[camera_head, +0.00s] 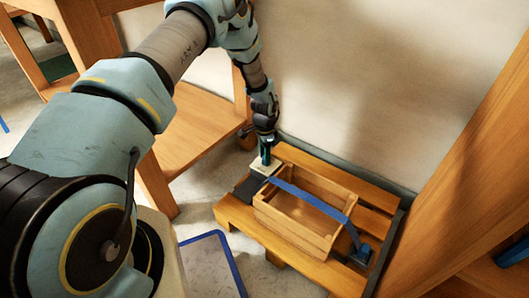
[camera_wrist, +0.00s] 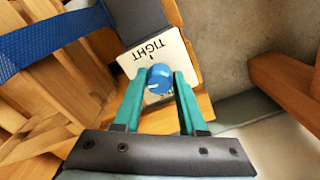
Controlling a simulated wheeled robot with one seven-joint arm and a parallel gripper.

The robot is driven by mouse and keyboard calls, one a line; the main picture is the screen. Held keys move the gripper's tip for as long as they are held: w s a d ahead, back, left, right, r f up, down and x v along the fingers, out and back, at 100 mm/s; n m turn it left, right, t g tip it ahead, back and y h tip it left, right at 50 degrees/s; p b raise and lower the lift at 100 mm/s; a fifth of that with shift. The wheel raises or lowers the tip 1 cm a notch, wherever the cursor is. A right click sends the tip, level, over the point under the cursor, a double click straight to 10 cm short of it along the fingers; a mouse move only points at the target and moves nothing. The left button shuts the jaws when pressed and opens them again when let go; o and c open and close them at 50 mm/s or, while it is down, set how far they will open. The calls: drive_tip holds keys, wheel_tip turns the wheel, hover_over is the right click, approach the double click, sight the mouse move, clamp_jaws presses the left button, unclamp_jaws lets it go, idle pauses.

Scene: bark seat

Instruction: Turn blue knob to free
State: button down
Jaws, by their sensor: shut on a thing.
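The blue knob (camera_wrist: 159,77) shows in the wrist view on a pale plate (camera_wrist: 172,54) marked "TIGHT". A small white mark shows on the knob's near face. My gripper (camera_wrist: 160,82) has its two teal fingers on either side of the knob and is shut on it. In the head view my gripper (camera_head: 265,152) points down at the plate (camera_head: 266,168) beside the wooden crate; the knob is hidden there. A blue strap (camera_head: 310,199) runs across the top of the crate (camera_head: 290,236); the strap also shows in the wrist view (camera_wrist: 50,40).
The crate stands on a slatted wooden pallet (camera_head: 236,221) by the wall. A dark block (camera_head: 361,256) with blue on it sits at the strap's far right end. A wooden chair or bench (camera_head: 195,125) stands left, and a tall wooden panel (camera_head: 465,180) right.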

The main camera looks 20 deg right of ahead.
drive_tip(key=n+p, duration=0.2)
drive_tip(key=n, duration=0.3)
drive_tip(key=shift+s+n, duration=0.15)
drive_tip(key=shift+n, duration=0.15)
drive_tip(key=n+p, duration=0.1)
drive_tip(key=n, duration=0.3)
drive_tip(key=shift+d, duration=0.15)
drive_tip(key=n+p, duration=0.1)
drive_tip(key=n, duration=0.4)
drive_tip(key=shift+s+d+n, duration=0.1)
drive_tip(key=shift+n, duration=0.3)
drive_tip(key=shift+d+n+p, duration=0.1)
drive_tip(key=shift+n+p, duration=0.2)
drive_tip(key=shift+n, duration=2.3)
drive_tip(key=shift+c, duration=2.3)
unclamp_jaws()
wheel_tip(320, 180, up, 11)
drive_tip(key=p, duration=0.2)
drive_tip(key=shift+p, duration=0.4)
